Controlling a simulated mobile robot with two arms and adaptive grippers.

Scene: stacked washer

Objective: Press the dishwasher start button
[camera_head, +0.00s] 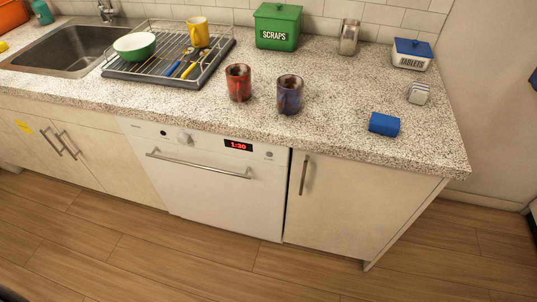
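The white dishwasher (212,194) stands under the counter, and its door is shut. A bar handle (198,164) runs across its front. Its top panel carries a dark display (238,146) with red digits that seem to read 1:30. A small round button (268,155) sits to the right of the display. A dark round spot (163,132) and a knob (185,139) are to the left of the display. The start button's label is too small to read. Neither of my grippers is in view.
The speckled counter (340,118) overhangs the dishwasher and holds a dish rack (205,70), two glasses and several containers. Cabinets (347,205) flank the dishwasher. The wooden floor (190,260) in front is clear.

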